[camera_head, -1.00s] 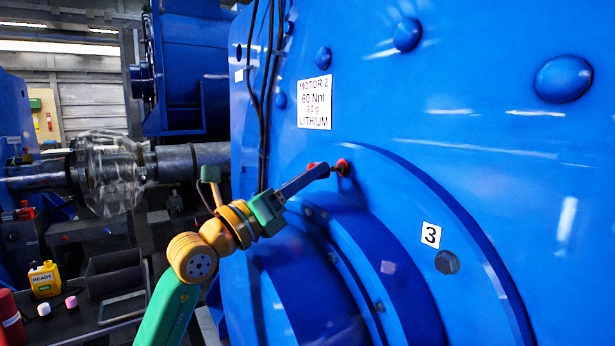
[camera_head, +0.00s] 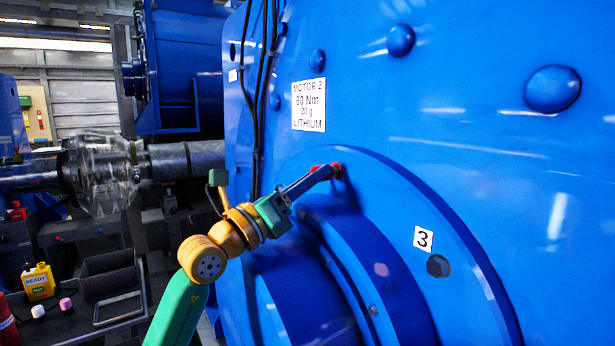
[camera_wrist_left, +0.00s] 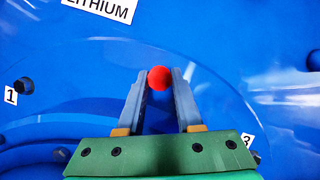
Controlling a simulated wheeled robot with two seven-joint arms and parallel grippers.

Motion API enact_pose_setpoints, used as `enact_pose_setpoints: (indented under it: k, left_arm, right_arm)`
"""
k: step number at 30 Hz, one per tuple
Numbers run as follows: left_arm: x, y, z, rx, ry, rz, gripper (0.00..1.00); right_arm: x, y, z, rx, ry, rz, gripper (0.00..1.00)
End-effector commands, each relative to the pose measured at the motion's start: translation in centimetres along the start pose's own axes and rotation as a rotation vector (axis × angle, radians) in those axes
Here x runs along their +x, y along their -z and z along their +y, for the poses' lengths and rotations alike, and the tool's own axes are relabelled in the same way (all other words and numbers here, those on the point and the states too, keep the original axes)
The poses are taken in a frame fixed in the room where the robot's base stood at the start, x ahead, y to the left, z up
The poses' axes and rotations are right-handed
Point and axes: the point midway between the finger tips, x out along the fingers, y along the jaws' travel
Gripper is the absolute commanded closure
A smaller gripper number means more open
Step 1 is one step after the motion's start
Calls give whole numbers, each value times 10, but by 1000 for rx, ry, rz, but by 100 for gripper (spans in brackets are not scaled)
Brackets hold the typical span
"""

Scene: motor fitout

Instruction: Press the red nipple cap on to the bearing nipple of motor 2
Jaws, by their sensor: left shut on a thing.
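The red nipple cap (camera_wrist_left: 159,78) is between the fingertips of my left gripper (camera_wrist_left: 162,76) in the left wrist view. In the head view, my left gripper (camera_head: 328,171) is at the blue face of motor 2 (camera_head: 480,200), just below and right of its white label (camera_head: 308,104). Red (camera_head: 337,170) shows at the fingertips there, and a second bit of red shows just left of them. The bearing nipple cannot be made out; the cap and fingers cover that spot. I cannot tell whether the cap is seated. My right gripper is not in view.
A raised round bearing housing (camera_head: 345,235) bulges below the gripper. Black cables (camera_head: 262,90) run down the motor's left edge. At lower left, a yellow bottle marked READY (camera_head: 39,282), a white cap (camera_head: 38,311) and a pink cap (camera_head: 66,304) stand near a dark bin (camera_head: 108,272).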

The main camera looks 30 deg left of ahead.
Motion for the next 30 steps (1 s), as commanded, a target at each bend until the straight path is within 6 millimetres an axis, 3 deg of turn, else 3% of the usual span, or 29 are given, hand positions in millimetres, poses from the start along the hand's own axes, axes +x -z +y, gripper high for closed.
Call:
enact_pose_setpoints:
  k: [24,25,28,30]
  left_arm:
    - [12,5,0,1,1,-1,100]
    - [12,5,0,1,1,-1,63]
    - [12,5,0,1,1,-1,36]
    - [12,5,0,1,0,-1,30]
  right_arm:
    - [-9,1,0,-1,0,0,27]
    - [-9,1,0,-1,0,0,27]
    - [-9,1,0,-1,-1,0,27]
    - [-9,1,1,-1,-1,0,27]
